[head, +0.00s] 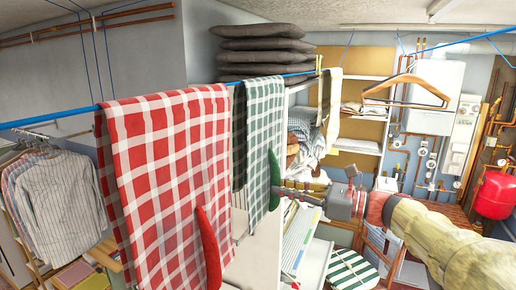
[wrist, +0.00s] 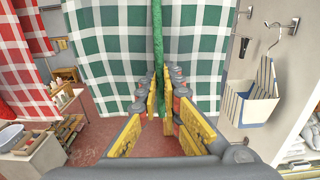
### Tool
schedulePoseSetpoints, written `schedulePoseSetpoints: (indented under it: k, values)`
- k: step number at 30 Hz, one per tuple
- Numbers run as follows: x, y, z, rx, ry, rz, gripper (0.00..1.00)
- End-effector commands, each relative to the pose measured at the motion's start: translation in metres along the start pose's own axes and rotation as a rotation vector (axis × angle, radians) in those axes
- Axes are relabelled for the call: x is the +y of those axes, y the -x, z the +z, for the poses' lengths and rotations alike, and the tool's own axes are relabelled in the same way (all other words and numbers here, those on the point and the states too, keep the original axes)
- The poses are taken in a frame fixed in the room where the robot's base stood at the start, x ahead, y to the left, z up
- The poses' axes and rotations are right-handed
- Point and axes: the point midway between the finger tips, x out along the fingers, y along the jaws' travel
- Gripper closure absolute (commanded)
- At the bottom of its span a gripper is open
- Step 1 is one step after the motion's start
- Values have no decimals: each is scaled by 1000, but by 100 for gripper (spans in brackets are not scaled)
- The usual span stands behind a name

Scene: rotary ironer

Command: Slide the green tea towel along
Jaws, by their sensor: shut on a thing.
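The green tea towel (head: 264,115), green-and-white checked, hangs folded over a blue line behind the red one. A narrow solid-green flap (head: 274,178) stands out from its face. My gripper (head: 281,190) reaches in from the right at the towel's lower part. In the wrist view, the gripper (wrist: 159,88) has its yellow-padded fingers on either side of the green flap (wrist: 158,45), shut on it. The checked cloth (wrist: 110,50) hangs just beyond the fingers on both sides.
A red-and-white checked towel (head: 165,150) hangs on the same blue line (head: 60,116), nearer and to the left. A pale cloth (head: 331,95) hangs farther right along it. A wooden hanger (head: 408,88) hangs at the right. Striped shirts (head: 65,195) are at the left.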

Motion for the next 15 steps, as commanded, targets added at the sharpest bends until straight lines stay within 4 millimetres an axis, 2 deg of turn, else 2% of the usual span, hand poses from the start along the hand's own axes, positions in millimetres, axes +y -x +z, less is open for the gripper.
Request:
schedulePoseSetpoints:
  k: [15]
  values:
    - [-25, 0, 1, 0, 0, 0, 100]
